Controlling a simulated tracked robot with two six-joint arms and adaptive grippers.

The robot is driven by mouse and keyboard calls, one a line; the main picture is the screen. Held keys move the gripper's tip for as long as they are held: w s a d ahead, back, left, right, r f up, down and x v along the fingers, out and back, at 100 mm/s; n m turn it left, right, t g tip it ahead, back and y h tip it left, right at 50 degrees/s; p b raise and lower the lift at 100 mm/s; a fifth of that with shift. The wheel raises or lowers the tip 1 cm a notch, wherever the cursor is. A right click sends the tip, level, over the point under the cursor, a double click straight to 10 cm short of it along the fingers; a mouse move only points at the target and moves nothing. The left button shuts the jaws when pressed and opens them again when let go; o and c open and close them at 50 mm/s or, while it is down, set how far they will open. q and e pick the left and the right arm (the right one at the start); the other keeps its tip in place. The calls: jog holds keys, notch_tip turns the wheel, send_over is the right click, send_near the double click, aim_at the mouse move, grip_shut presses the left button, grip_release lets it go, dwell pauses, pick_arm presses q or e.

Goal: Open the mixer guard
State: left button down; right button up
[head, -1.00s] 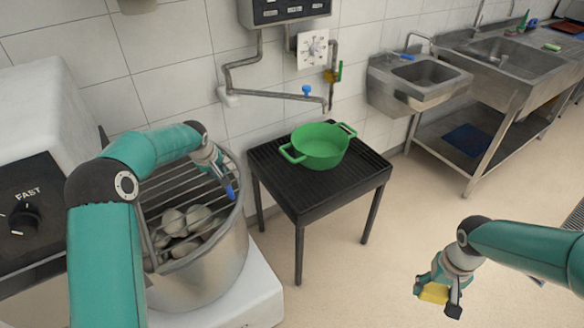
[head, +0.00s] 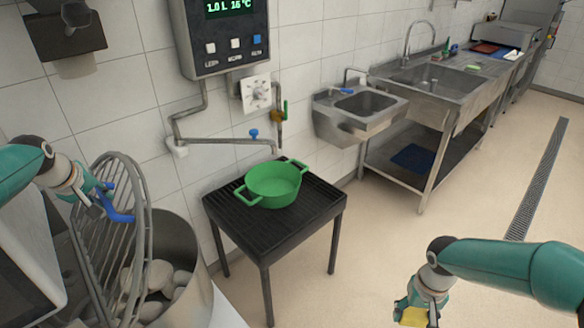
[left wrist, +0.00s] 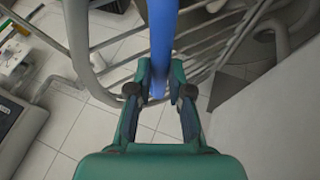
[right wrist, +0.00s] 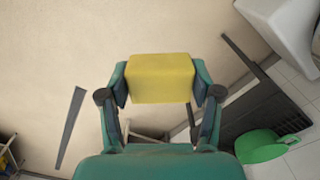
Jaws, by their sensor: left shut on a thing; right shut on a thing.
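The mixer guard (head: 118,240) is a wire grille with a metal rim. It stands steeply raised at the left side of the steel mixer bowl (head: 180,235). Grey-white lumps (head: 160,275) show inside the bowl. My left gripper (head: 100,193) is shut on the guard's blue handle (head: 121,212). The left wrist view shows the handle (left wrist: 164,45) between the two fingers, with the guard's bars (left wrist: 215,45) behind. My right gripper (right wrist: 160,90) is shut on a yellow block (right wrist: 160,78), well away from the mixer; the block also shows in the head view (head: 414,316).
A green pot (head: 273,185) stands on a black slatted table (head: 235,218) right of the mixer. A wall pipe and tap (head: 235,141) reach above it. A hand sink (head: 365,108) and long steel sink (head: 440,82) stand further right. The floor between is clear.

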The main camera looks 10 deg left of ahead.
pick_arm(q)
jog(key=shift+g, duration=0.3)
jog(key=shift+s+a+f, duration=0.1)
jog(key=shift+s+a, duration=0.25)
jog(key=shift+s, duration=0.3)
jog(key=shift+s+a+f, duration=0.1)
jog(key=shift+s+a, duration=0.3)
jog(key=shift+s, duration=0.2)
jog(key=shift+s+a+f, duration=0.1)
jog(key=shift+s+a, duration=0.25)
jog(key=shift+s, duration=0.3)
jog(key=c, duration=1.4)
grip_release()
jog(key=shift+c, duration=0.2)
jog(key=o, duration=0.4)
jog(key=shift+w+a+f, duration=0.1)
jog(key=shift+w+a, duration=0.1)
jog(key=shift+a, duration=0.15)
jog(key=shift+c, duration=0.2)
jog(key=v, duration=1.2)
jog(key=shift+r, duration=0.25)
jog(key=shift+d, duration=0.15)
jog(key=shift+c, duration=0.3)
